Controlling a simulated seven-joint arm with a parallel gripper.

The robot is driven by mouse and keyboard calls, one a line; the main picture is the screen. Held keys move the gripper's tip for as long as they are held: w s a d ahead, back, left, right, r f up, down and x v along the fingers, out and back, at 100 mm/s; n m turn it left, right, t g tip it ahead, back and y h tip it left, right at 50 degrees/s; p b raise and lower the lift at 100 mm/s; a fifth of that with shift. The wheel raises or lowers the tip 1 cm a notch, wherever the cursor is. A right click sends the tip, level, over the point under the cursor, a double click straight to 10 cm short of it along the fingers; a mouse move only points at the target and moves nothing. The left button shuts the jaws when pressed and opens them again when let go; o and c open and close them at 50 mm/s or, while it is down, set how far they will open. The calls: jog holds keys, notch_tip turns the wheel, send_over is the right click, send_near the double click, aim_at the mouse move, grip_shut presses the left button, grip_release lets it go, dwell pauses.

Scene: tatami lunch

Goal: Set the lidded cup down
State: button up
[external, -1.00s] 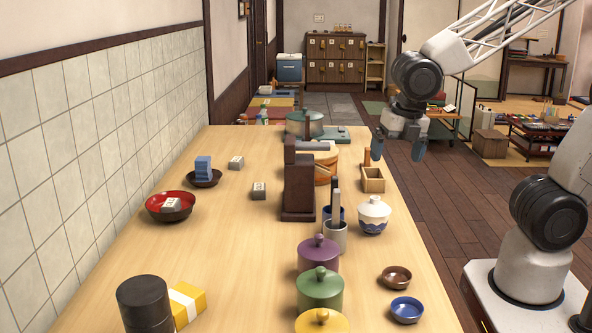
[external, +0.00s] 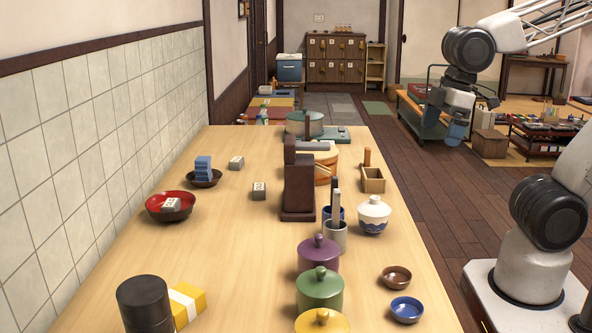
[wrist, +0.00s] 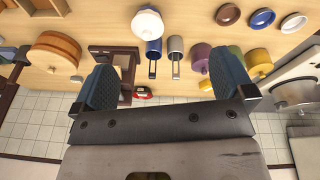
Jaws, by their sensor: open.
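The lidded cup (external: 374,215) is white with a blue wave band and a knobbed lid. It stands upright on the light wood table (external: 230,250), near its right side, just right of the grey cylinder holders. In the wrist view the lidded cup (wrist: 148,23) is at the top, seen beyond the fingers and apart from them. My gripper (external: 447,132) is open and empty, off the right side of the table and well away from the cup. In the wrist view my gripper (wrist: 163,88) shows two blue fingers spread wide with nothing between them.
Close to the cup stand a grey holder (external: 335,238), a dark wooden stand (external: 299,190) and a small wooden box (external: 373,181). Purple (external: 318,254) and green (external: 319,290) lidded pots and a blue bowl (external: 407,309) are nearer the front. The table's left middle has free room.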

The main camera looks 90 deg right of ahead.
jog(key=shift+s+a+r+m, duration=0.15)
jog(key=shift+s+m, duration=0.25)
jog(key=shift+m, duration=0.3)
jog(key=shift+s+r+m, duration=0.15)
jog(key=shift+s+m, duration=0.2)
jog(key=shift+m, duration=0.35)
dwell(0.4)
